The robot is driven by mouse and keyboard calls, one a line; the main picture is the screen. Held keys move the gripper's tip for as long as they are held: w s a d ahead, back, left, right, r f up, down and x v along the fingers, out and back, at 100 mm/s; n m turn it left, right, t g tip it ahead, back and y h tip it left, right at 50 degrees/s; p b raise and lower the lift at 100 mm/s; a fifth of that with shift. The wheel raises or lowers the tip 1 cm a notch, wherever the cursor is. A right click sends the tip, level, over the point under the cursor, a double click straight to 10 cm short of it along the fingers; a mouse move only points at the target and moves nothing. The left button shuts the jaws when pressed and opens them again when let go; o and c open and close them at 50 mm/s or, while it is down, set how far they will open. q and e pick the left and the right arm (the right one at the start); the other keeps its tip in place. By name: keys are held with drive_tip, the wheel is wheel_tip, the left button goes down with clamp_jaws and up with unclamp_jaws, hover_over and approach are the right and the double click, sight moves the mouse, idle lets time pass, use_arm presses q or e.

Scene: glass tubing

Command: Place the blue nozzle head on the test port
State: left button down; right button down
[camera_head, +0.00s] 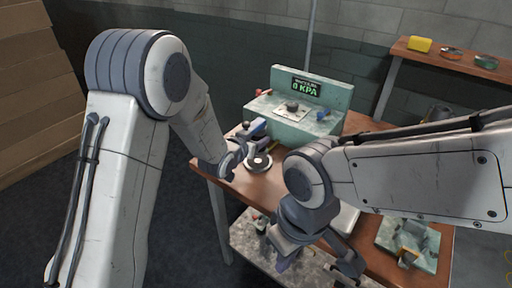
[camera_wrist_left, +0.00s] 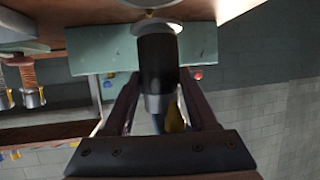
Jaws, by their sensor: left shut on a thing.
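My left gripper (camera_head: 250,145) is at the table's left side, in front of the test bench. In the left wrist view, its fingers (camera_wrist_left: 160,112) are shut on a dark cylindrical piece (camera_wrist_left: 157,65) with a metallic collar. A little blue shows beside the collar; I cannot tell whether this piece is the blue nozzle head. A pale round disc (camera_head: 257,162) lies on the table close to the left gripper. The green test bench (camera_head: 283,122) has a plate with a dark round fitting (camera_head: 292,106), possibly the test port. My right gripper (camera_head: 318,262) is open and apparently empty, low in front of the table.
The bench display (camera_head: 306,88) reads 0 KPA. A blue knob (camera_head: 323,115) and a red knob (camera_head: 259,92) sit on the bench. A green fixture (camera_head: 425,241) is at the table's right. A shelf (camera_head: 452,62) at the back right holds a yellow block (camera_head: 419,44) and round items.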

use_arm(q)
wheel_tip(320, 180, down, 4)
drive_tip(key=shift+r, duration=0.1)
drive_tip(key=shift+f, duration=0.2)
drive_tip(key=shift+c, duration=1)
unclamp_jaws()
drive_tip(key=shift+r, duration=0.1)
